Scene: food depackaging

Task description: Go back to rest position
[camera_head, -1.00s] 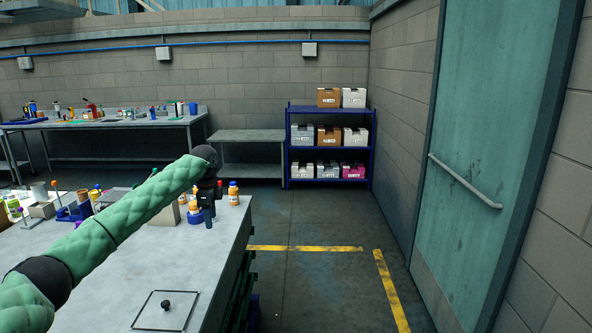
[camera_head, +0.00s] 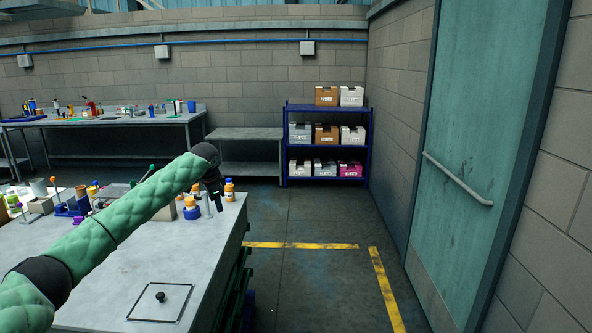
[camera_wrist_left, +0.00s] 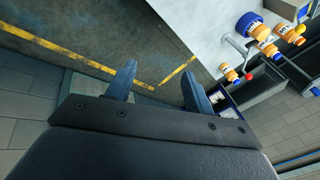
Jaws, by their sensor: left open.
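My left gripper (camera_head: 214,193) is at the end of the green padded left arm, which reaches over the near table from the left. In the left wrist view the two dark blue-grey fingers of the left gripper (camera_wrist_left: 157,84) stand apart with nothing between them. Beyond the fingers I see the floor with yellow lines and the edge of the table. My right gripper is not in view.
The near table (camera_head: 140,262) holds orange-and-white bottles (camera_head: 229,190), a blue-capped jar (camera_head: 192,209) and a flat square plate with a black knob (camera_head: 160,297). A blue shelf (camera_head: 328,182) with boxes stands at the back. Floor right of the table is clear.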

